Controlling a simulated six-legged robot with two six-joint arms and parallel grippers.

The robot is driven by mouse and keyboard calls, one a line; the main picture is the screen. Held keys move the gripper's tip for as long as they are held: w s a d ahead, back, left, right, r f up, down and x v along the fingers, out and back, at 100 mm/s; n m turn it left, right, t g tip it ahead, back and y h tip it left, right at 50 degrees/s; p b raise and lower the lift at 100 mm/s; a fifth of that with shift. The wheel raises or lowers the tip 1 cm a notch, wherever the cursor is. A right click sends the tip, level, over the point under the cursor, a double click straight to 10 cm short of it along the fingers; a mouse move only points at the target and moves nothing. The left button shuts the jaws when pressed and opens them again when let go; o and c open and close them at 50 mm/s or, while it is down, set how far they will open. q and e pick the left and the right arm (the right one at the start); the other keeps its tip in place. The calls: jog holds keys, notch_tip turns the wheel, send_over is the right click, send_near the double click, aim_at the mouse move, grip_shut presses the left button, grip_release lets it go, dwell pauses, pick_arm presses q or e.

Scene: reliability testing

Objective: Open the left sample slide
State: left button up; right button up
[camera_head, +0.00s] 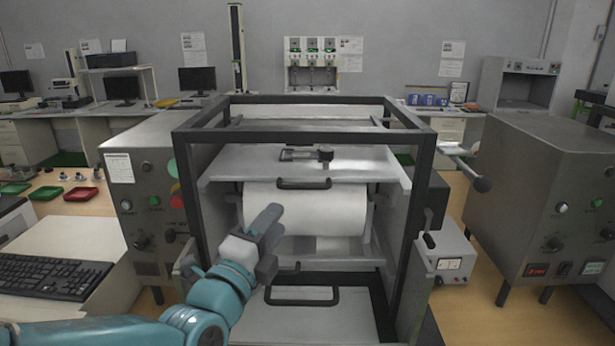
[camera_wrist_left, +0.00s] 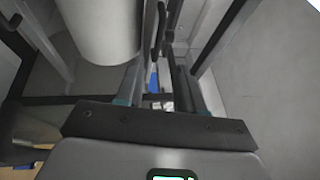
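A dark metal frame machine (camera_head: 425,155) stands in the middle of the head view, with a large white roll (camera_head: 320,205) inside; the roll also shows in the left wrist view (camera_wrist_left: 103,30). Its upper grey plate has a dark handle (camera_head: 304,184) on the front edge. A lower panel has another dark handle (camera_head: 302,301). I cannot tell which part is the left sample slide. My left gripper (camera_head: 272,226) is in front of the roll's left part, covering some of it. Its fingers (camera_wrist_left: 158,75) look apart and empty in the left wrist view. My right gripper is not in view.
A grey control box (camera_head: 135,215) stands at the left and another (camera_head: 545,220) at the right. A keyboard (camera_head: 50,277) lies on a desk at front left. A small meter box (camera_head: 450,262) sits right of the frame. Red and green trays (camera_head: 80,194) lie on the left bench.

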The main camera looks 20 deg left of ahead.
aim_at(301, 189)
pick_arm(q)
jog(key=p+x, duration=0.4)
jog(key=x, duration=1)
jog(key=shift+d+f+p, duration=0.1)
jog(key=shift+f+p, duration=0.05)
jog(key=shift+p, duration=0.2)
jog(key=shift+s, duration=0.1)
jog(key=c, duration=0.4)
grip_shut()
